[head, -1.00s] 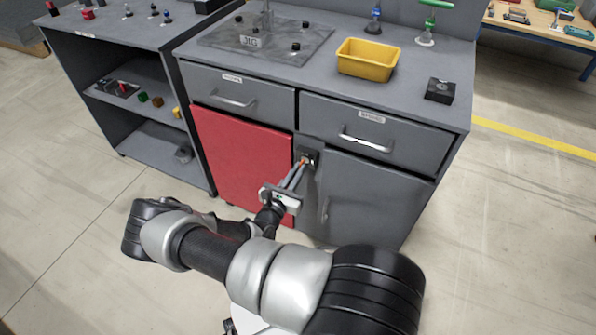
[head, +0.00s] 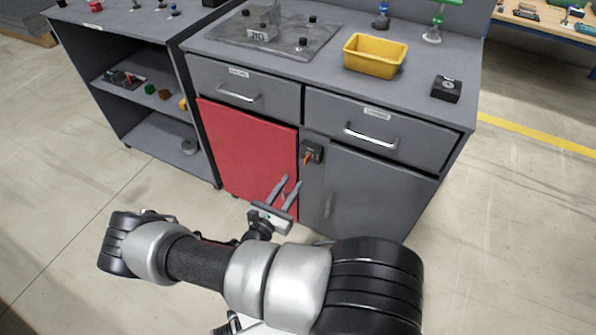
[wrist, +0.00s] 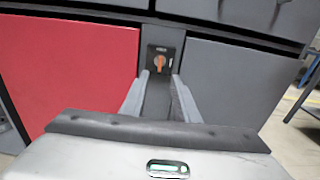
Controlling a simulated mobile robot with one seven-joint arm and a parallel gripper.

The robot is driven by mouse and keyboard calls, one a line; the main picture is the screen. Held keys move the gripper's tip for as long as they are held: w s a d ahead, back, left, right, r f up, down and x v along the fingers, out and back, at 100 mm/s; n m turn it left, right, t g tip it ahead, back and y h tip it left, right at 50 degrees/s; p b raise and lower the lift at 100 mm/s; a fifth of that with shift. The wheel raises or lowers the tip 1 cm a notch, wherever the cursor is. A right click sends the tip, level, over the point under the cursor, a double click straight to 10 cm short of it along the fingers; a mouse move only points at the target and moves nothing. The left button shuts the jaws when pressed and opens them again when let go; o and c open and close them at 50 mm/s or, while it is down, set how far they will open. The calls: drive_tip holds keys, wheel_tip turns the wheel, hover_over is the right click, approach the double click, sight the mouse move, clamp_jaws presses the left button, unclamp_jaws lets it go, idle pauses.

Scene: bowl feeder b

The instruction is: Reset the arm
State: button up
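My gripper (head: 287,190) is in front of the lower part of the grey cabinet in the head view, near the red door (head: 247,150). Its two fingers are apart with nothing between them. In the wrist view my gripper (wrist: 158,88) points at the cabinet. A dark switch plate with an orange knob (head: 308,157) sits on the post between the red door and the grey door. The orange knob (wrist: 159,62) shows beyond the fingertips in the wrist view, apart from them. In the head view the knob's handle points downward, slightly tilted.
The cabinet has two closed drawers (head: 385,130) and a closed grey door (head: 370,190). On top are a yellow bin (head: 375,56), a black block (head: 446,88) and a jig plate (head: 265,35). A shelf unit (head: 125,75) stands at left. The floor around is clear.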

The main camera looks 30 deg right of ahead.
drive_tip(key=v, duration=0.7)
drive_tip(key=shift+s+a, duration=0.25)
drive_tip(key=shift+a, duration=0.1)
drive_tip(key=shift+r, duration=0.1)
drive_tip(key=s+a+r+m+g+y, duration=0.15)
drive_tip(key=s+r+m+y, duration=0.5)
drive_tip(key=r, duration=0.85)
drive_tip(key=s+a+r+m+g+y, duration=0.1)
drive_tip(key=s+r+m+g+y, duration=0.15)
drive_tip(key=r+m, duration=0.95)
drive_tip(key=s+a+r+m+g+y, duration=0.15)
drive_tip(key=s+r+m+y, duration=0.45)
drive_tip(key=r, duration=1.1)
wheel_tip(320, 180, up, 19)
drive_tip(key=m+p, duration=0.1)
drive_tip(key=p, duration=1.8)
drive_tip(key=shift+w+d+r+h+p, duration=0.2)
drive_tip(key=shift+w+d+h+p, duration=0.1)
drive_tip(key=shift+d+h, duration=0.1)
drive_tip(key=shift+f, duration=0.15)
